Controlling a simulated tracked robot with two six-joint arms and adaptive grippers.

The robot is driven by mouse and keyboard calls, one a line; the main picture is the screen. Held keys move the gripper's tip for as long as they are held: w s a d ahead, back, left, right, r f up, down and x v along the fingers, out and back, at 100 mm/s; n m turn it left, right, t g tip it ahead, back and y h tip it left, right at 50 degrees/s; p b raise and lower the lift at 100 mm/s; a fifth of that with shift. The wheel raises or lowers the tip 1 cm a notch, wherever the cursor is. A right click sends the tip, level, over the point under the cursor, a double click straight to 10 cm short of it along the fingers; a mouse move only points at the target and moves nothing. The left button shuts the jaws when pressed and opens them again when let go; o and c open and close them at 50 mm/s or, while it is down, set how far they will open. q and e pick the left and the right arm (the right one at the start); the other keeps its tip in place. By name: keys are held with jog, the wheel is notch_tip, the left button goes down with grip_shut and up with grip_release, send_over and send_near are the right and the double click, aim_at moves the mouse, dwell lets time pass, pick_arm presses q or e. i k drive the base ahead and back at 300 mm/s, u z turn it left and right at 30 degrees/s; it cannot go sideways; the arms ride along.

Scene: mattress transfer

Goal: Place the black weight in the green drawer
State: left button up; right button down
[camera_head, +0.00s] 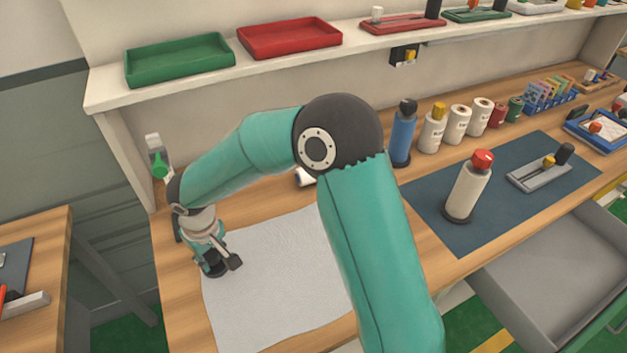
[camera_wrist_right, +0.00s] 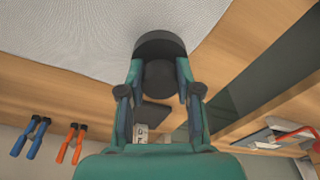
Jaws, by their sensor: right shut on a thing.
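My right gripper (camera_head: 219,262) is at the left end of the wooden workbench, over the edge of a white cloth. It is shut on the black weight (camera_head: 211,270), which is small, round and mostly hidden by the fingers in the head view. In the right wrist view, the weight (camera_wrist_right: 159,44) sits between the two fingertips of the gripper (camera_wrist_right: 159,75). I cannot tell whether it touches the cloth. No drawer clearly seen as green shows; an open grey drawer (camera_head: 545,285) is at the lower right. My left gripper is not in view.
The white cloth (camera_head: 275,285) lies flat on the bench (camera_head: 170,300). A blue mat (camera_head: 420,195) holds a white bottle with a red cap (camera_head: 467,187). Bottles and jars line the back. A shelf above holds a green tray (camera_head: 178,60) and a red tray (camera_head: 290,38).

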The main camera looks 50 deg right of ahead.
aim_at(566, 249)
jog(key=k, duration=1.65)
jog(key=z, duration=0.75)
jog(key=i, duration=0.15)
jog(key=u, duration=2.9)
jog(key=k, duration=0.5)
jog(key=z, duration=0.65)
jog(key=k, duration=1.35)
jog(key=u, duration=0.05)
